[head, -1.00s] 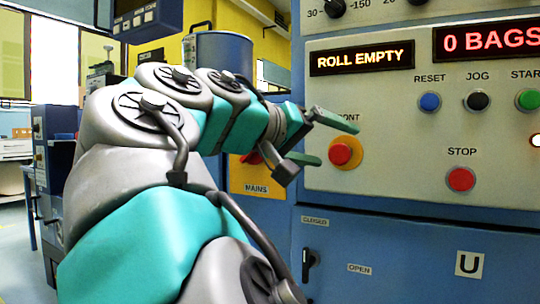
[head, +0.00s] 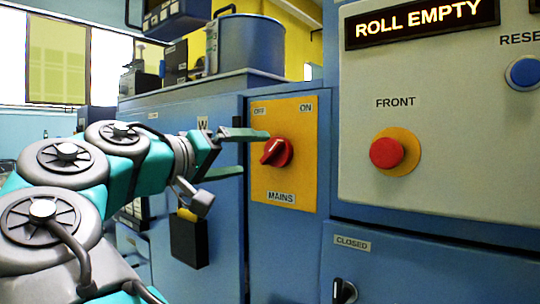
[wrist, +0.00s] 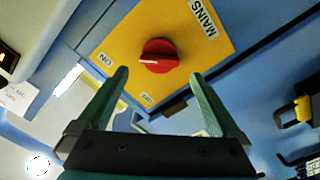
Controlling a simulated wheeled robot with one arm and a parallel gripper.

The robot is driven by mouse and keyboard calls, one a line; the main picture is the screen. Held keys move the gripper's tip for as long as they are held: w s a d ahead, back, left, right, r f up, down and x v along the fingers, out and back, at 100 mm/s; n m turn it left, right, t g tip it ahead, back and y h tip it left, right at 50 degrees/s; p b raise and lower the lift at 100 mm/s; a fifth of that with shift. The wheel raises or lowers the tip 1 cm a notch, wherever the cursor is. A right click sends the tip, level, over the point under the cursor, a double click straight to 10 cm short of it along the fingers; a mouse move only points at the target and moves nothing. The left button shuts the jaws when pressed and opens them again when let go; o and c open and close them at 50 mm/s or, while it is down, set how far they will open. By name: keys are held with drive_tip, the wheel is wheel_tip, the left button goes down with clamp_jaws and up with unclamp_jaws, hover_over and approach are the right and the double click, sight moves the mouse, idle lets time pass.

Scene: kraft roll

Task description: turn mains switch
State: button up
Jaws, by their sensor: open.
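The mains switch is a red rotary knob (head: 277,152) on a yellow plate (head: 297,182) marked OFF at upper left, ON at upper right and MAINS below. In the wrist view the red knob (wrist: 160,54) shows a white mark on the side toward the ON label. My gripper (head: 255,152) is open and empty, reaching in from the left, its upper fingertip overlapping the plate in the picture. In the wrist view my gripper's fingers (wrist: 160,74) are spread, with the knob ahead between and beyond the tips. I see no contact with the knob.
A red stop button on a yellow collar (head: 388,153), marked FRONT, sits on the pale panel to the right. A display reads ROLL EMPTY (head: 420,20). A black and yellow object (head: 189,242) hangs on the blue cabinet below my gripper. A CLOSED label and black handle (head: 344,291) are lower right.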

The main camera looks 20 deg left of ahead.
sight(268, 153)
drive_tip(key=x, duration=0.6)
drive_tip(key=c, duration=1.2)
